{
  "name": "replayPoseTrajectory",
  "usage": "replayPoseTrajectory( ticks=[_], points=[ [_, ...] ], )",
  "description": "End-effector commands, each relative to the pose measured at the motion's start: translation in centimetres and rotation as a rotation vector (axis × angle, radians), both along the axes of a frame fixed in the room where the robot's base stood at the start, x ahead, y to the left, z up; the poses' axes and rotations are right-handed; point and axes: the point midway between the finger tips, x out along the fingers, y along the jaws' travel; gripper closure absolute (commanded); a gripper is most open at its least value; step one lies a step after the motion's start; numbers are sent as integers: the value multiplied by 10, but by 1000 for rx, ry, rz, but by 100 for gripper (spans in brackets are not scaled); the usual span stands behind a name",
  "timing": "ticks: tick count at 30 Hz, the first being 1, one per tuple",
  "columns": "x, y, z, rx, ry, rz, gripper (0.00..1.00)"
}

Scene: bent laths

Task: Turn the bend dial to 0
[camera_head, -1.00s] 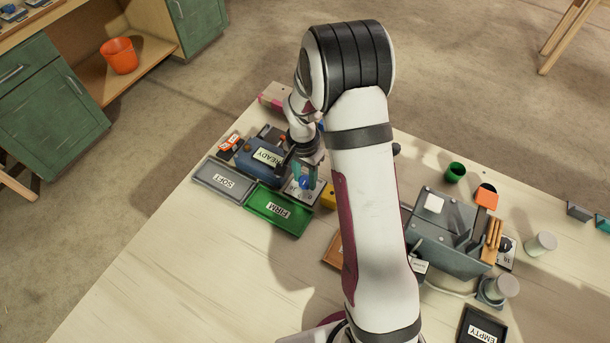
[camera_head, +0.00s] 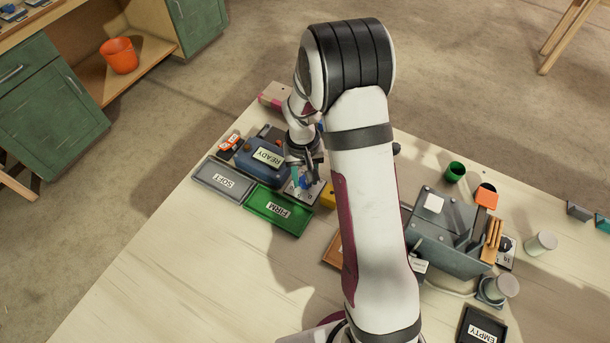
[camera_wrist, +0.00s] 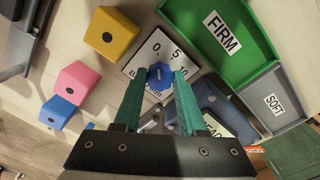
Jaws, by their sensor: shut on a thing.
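The bend dial is a blue knob (camera_wrist: 159,76) on a white plate (camera_wrist: 143,58) with printed marks; 0 and 5 are readable in the wrist view. My gripper (camera_wrist: 158,73) has teal fingers, one on each side of the knob, and is shut on it. The fingers and the knob hide part of the scale, and I cannot tell which mark the knob points to. In the head view my gripper (camera_head: 304,183) is over the white dial plate (camera_head: 291,188), beside the green FIRM tray.
The green FIRM tray (camera_wrist: 246,64) and grey SOFT tray (camera_wrist: 297,87) lie beside the dial. A blue box labelled READY (camera_head: 262,170) is close to my gripper.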

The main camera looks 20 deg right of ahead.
Motion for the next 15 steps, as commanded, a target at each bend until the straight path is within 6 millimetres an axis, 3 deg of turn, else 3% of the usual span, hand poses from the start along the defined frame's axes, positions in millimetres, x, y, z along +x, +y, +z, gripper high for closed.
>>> replayPoseTrajectory(
  ticks=[15],
  points=[
    [0, 0, 1, 0, -1, 76, 100]
  ],
)
